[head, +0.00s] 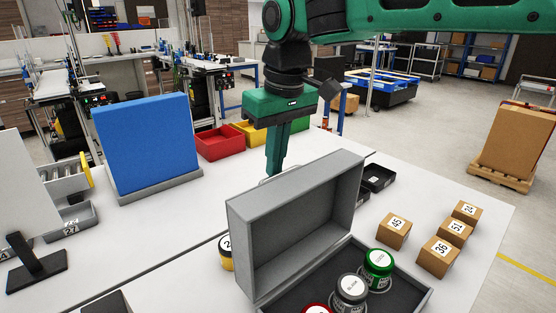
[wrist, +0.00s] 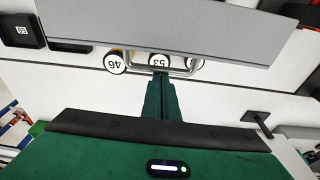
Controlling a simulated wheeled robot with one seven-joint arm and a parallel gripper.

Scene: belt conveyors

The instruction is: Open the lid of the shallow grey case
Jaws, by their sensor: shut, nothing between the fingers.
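The shallow grey case sits on the white table at the lower middle of the head view. Its lid (head: 300,215) stands raised, its hollow inner side showing, and the dark-lined base (head: 415,296) is uncovered. Green (head: 379,262), grey (head: 351,289) and red (head: 317,308) lidded jars stand in the base. My gripper (head: 273,168) is behind the lid, pointing down, with its fingers together and empty. In the wrist view the fingertips (wrist: 160,82) are close to the wire handle (wrist: 192,71) on the lid's edge (wrist: 170,30); I cannot tell whether they touch.
A numbered yellow jar (head: 226,252) stands left of the case. Several cardboard boxes (head: 394,231) and a black tray (head: 377,178) lie to its right. A blue panel (head: 147,146) and red (head: 219,142) and yellow (head: 250,132) bins stand farther back.

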